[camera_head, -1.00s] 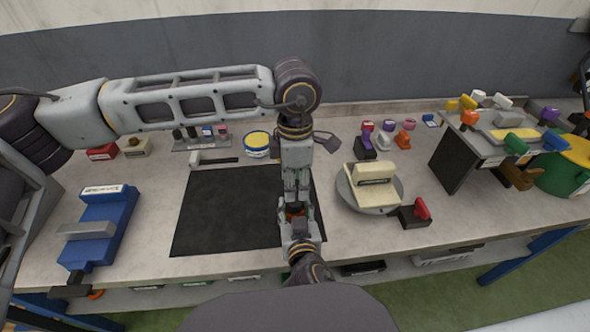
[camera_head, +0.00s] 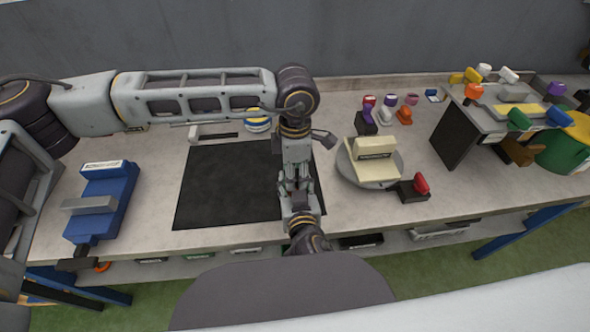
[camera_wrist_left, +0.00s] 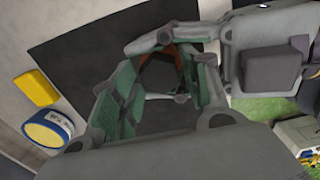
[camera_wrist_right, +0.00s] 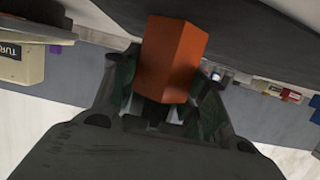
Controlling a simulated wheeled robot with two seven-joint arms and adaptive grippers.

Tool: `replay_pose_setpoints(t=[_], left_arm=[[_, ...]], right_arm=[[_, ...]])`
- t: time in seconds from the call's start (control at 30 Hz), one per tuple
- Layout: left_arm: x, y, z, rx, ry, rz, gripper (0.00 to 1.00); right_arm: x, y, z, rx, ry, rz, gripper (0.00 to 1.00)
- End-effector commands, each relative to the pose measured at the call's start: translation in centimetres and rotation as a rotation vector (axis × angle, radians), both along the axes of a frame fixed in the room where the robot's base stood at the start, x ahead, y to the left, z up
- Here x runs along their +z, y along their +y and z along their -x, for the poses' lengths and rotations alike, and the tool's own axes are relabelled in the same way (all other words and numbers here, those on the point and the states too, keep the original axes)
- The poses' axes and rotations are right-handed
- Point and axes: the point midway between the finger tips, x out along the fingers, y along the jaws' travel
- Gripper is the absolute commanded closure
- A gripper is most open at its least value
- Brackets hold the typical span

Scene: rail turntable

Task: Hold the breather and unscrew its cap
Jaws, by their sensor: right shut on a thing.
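The breather shows as an orange hexagonal body (camera_wrist_right: 172,60) between the fingers of my right gripper (camera_wrist_right: 165,108) in the right wrist view. My right gripper is shut on it. In the left wrist view a dark hexagonal cap (camera_wrist_left: 158,76) shows, with a little orange behind its upper edge. My left gripper (camera_wrist_left: 163,100) points down over it, its green-padded fingers on either side. They look open, with gaps beside the cap. In the head view my left gripper (camera_head: 296,186) is directly above my right gripper (camera_head: 300,212); the fingers hide most of the breather.
A black mat (camera_head: 225,185) lies on the workbench under the grippers. A round turntable (camera_head: 345,172) with a cream block (camera_head: 372,158) stands to the right, by a red-handled black block (camera_head: 415,188). A blue fixture (camera_head: 105,200) is at left. A blue-yellow tin (camera_wrist_left: 47,132) stands behind.

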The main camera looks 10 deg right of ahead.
Motion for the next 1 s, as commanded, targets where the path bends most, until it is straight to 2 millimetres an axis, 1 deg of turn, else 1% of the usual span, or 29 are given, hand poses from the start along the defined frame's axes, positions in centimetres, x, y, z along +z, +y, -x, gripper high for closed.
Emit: replay_pose_setpoints(t=[0.03, 0.23, 0.27, 0.43, 0.67, 1.0], left_arm=[[-0.03, -0.01, 0.00, 0.000, 0.000, 0.000, 0.61], [-0.02, 0.00, 0.01, 0.000, 0.000, 0.000, 0.87], [-0.02, 0.00, 0.01, 0.000, 0.000, 0.000, 0.67], [-0.02, -0.01, 0.03, -0.001, 0.000, 0.000, 0.89], [-0.02, -0.01, 0.05, 0.031, 0.001, 0.000, 0.90], [-0.02, -0.05, 0.04, 0.215, 0.001, 0.003, 0.89]], right_arm=[[-0.63, 0.01, 0.13, 0.000, 0.013, 0.004, 1.00], [-0.62, 0.01, 0.13, 0.000, 0.013, 0.004, 1.00], [-0.62, 0.01, 0.13, 0.000, 0.013, 0.004, 1.00], [-0.62, 0.01, 0.13, 0.000, 0.012, 0.004, 1.00], [-0.61, 0.01, 0.12, 0.000, 0.012, 0.004, 1.00], [-0.60, 0.00, 0.11, -0.001, 0.012, 0.004, 1.00]])
